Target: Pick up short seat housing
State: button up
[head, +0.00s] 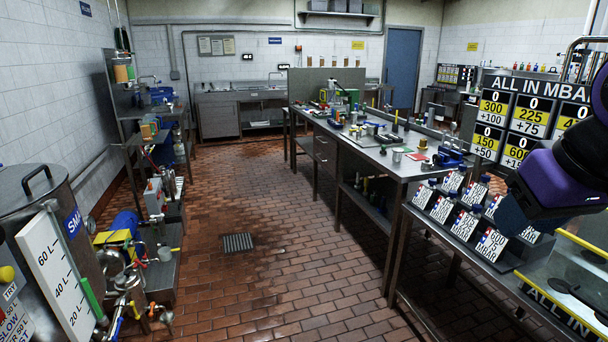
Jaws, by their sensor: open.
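I cannot single out the short seat housing in the head view. Several small dark parts with white tags (441,209) stand in rows on the metal bench at the right. One front tag reads 600 and 75 MBAR. The parts behind the tags are too small to tell apart. More small metal parts lie on the long workbench (425,172) and are also too small to name. A purple and black part of my arm (553,183) reaches in from the right edge. My gripper does not show.
An "ALL IN MBAR" number board (530,118) stands behind the tagged parts. A large steel tank (35,195) and a pump rack (160,210) line the left. The tiled floor (270,280) between is clear, with a drain grate (237,242). A blue door (402,65) is at the back.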

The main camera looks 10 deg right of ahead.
aim_at(398, 152)
jog(key=i, duration=1.85)
jog(key=i+z, duration=0.2)
jog(key=i, duration=0.3)
jog(key=i+j+z, duration=0.25)
jog(key=i, duration=0.2)
jog(key=i+j+z, duration=0.2)
jog(key=i, duration=0.3)
jog(key=i+j+z, duration=0.2)
jog(key=i, duration=0.25)
jog(key=j, duration=0.1)
